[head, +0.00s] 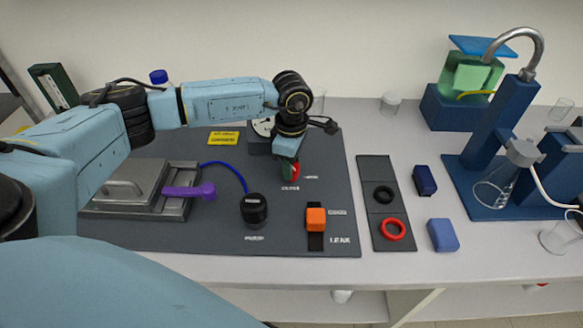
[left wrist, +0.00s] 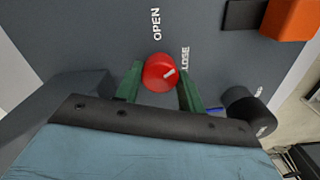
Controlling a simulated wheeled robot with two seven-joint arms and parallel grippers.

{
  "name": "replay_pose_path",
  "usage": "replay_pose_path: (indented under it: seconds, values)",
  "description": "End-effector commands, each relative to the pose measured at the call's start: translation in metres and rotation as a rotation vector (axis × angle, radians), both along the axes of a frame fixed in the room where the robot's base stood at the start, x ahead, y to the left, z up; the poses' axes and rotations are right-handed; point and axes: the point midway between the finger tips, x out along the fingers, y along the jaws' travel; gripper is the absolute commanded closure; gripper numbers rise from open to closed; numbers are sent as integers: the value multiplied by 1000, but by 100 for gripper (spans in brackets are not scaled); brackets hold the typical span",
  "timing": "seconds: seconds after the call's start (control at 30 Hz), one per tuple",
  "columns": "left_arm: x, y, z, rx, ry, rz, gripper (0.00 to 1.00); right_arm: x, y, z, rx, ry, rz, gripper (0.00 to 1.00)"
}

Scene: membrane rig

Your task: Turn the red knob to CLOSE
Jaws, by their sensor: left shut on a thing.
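The red knob (head: 295,172) is on the dark grey panel (head: 335,215), mostly hidden in the head view by my left gripper (head: 289,167). The left wrist view shows the knob (left wrist: 160,71) between the green fingers of my left gripper (left wrist: 160,85), which is shut on it. The knob's white mark points right and slightly up, toward the CLOSE label (left wrist: 185,62). The OPEN label (left wrist: 156,24) lies above the knob in that view. My right gripper is not in view.
A black knob (head: 254,209) and an orange block (head: 316,218) on a dark strip are nearby on the panel. A metal clamp with a purple handle (head: 190,191) is to the left. A tray with black and red rings (head: 393,229) is to the right.

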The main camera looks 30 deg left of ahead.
Motion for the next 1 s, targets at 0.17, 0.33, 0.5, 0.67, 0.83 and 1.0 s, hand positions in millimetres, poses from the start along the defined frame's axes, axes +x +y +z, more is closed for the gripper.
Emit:
replay_pose_path:
  seconds: [0.17, 0.33, 0.5, 0.67, 0.83, 1.0]
  values:
    - [2, 0, -1, -3, -7, -166, 84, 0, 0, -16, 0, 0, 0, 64]
    - [1, 0, -1, -2, -5, -313, 84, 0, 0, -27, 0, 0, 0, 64]
    - [1, 0, 0, -2, -6, -436, 84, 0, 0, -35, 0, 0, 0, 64]
    - [1, 0, 1, -1, -5, -521, 84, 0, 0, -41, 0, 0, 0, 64]
    - [1, 0, 2, -1, -5, -577, 84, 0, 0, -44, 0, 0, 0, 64]
    - [1, 0, 2, -2, -5, -603, 84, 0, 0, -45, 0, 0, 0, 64]
